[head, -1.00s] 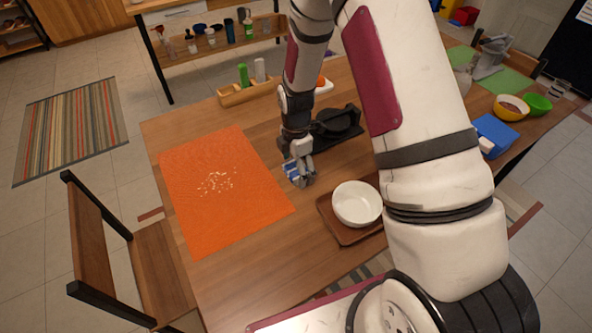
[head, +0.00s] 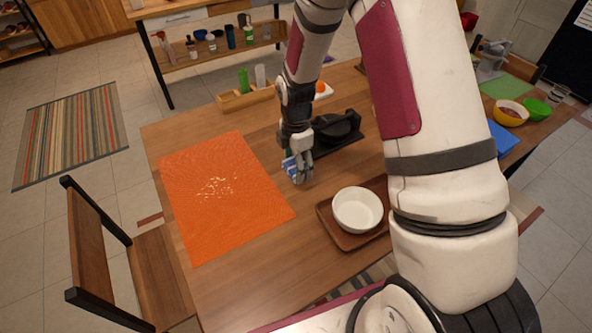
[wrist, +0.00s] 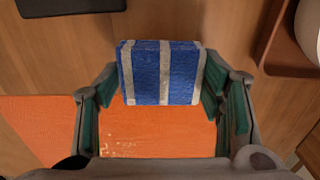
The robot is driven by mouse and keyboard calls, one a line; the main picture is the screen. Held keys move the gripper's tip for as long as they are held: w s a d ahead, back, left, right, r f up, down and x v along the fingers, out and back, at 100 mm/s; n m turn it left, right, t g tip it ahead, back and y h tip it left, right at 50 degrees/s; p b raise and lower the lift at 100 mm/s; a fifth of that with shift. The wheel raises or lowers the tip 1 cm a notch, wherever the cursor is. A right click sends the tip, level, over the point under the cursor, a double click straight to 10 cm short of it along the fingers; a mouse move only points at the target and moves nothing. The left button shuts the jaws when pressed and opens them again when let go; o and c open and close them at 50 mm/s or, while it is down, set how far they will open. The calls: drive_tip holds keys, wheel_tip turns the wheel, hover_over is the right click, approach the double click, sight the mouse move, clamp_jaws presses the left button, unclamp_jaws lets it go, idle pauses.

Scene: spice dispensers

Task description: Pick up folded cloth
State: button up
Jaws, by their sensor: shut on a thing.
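The folded cloth (wrist: 160,72) is blue with pale stripes and sits between the fingers of my gripper (wrist: 163,88) in the wrist view. My gripper is shut on it, with green pads at its two sides. In the head view my gripper (head: 299,171) is over the table between the orange mat and the wooden tray, and a bit of the blue cloth (head: 288,167) shows at its left side. The fingers hide the rest of the cloth there. I cannot tell how high above the table it is.
An orange mat (head: 205,220) with pale crumbs lies at left. A white bowl (head: 357,209) stands on a wooden tray (head: 334,232) at right. A black appliance (head: 338,129) lies behind the gripper. A wooden rack (head: 240,98) holds a green and a white dispenser.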

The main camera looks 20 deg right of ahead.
drive_tip(key=s, duration=0.5)
drive_tip(key=s+a+r, duration=0.1)
drive_tip(key=s, duration=0.4)
drive_tip(key=s+a, duration=0.1)
drive_tip(key=s, duration=0.5)
drive_tip(key=shift+r, duration=0.2)
